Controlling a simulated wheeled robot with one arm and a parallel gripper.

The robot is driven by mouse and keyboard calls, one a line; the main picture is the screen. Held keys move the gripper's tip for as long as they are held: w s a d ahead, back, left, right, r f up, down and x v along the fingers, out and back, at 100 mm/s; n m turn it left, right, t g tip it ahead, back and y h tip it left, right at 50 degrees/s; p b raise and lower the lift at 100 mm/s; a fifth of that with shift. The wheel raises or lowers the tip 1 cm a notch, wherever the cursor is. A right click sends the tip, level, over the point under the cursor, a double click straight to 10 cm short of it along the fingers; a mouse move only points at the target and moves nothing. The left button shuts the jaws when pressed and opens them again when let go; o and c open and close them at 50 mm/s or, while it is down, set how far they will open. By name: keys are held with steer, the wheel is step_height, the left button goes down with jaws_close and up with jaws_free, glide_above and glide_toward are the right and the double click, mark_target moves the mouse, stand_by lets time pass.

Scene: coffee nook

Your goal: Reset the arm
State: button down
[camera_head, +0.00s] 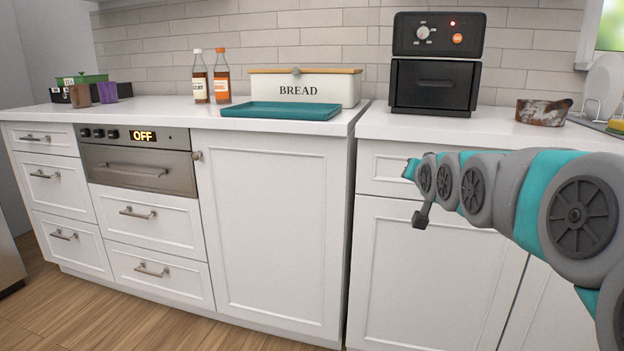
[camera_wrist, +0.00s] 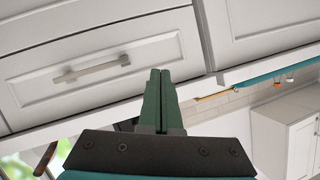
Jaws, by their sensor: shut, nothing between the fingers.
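My gripper (camera_wrist: 160,72) shows in the wrist view with its two dark green fingers pressed together and nothing between them. It points at the white cabinet fronts, close to a drawer (camera_wrist: 100,65) with a metal bar handle (camera_wrist: 90,68), and holds clear of it as far as I can tell. In the head view my grey and teal arm reaches in from the right, in front of the right-hand cabinet. The fingers themselves cannot be made out clearly there.
A black toaster oven (camera_head: 435,65) and a rusty-looking bowl (camera_head: 543,112) stand on the right counter. A teal tray (camera_head: 281,111), a bread box (camera_head: 305,87) and two bottles (camera_head: 211,76) stand on the left counter. The wooden floor (camera_head: 60,315) at lower left is clear.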

steer(key=s+a+f+n+g, duration=0.1)
steer(key=s+a+f+g, duration=0.15)
steer(key=s+f, duration=0.35)
steer(key=s+a+f+n+g, duration=0.1)
steer(key=s+f+g, duration=0.2)
steer(key=s+f, duration=0.4)
steer(key=s+a+f+n+g, duration=0.1)
steer(key=s+f+g, duration=0.2)
steer(key=s, duration=0.8)
steer(key=s+a+f+g+p, duration=0.1)
steer(key=s+f+g, duration=0.3)
steer(key=s, duration=0.7)
steer(key=s+f+n+g, duration=0.1)
steer(key=s+f+g, duration=0.2)
steer(key=s, duration=0.8)
step_height(320, 180, down, 2)
steer(key=shift+s+a+f+n+g+y+p, duration=0.15)
steer(key=shift+a+f+n+g+y+p, duration=0.15)
steer(key=shift+a+g+p, duration=0.1)
